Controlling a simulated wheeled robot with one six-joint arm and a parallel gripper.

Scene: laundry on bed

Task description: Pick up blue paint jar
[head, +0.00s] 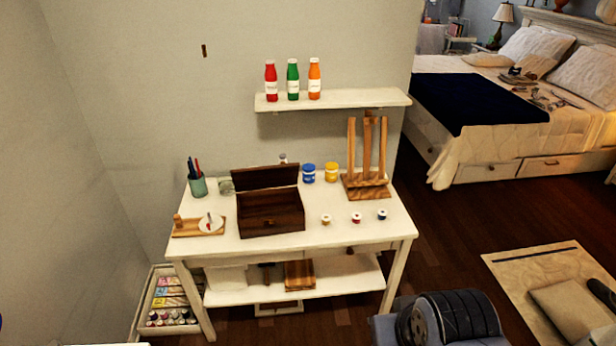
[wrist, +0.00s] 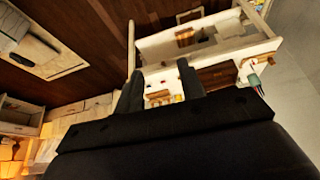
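The blue paint jar (head: 309,173) stands upright at the back of the white table (head: 345,222) in the head view. It is just left of a yellow jar (head: 331,172) and right of the open lid of a dark wooden box (head: 271,212). My gripper (wrist: 160,68) is open in the wrist view, its two dark fingers apart with nothing held between them. It is well away from the jar. The wrist view shows the table upside down, and I cannot make out the blue jar there.
A shelf (head: 335,99) with red, green and orange bottles hangs above. A cup of brushes (head: 197,185) is at left. Dark floor (head: 440,255) is clear between table and bed (head: 500,120).

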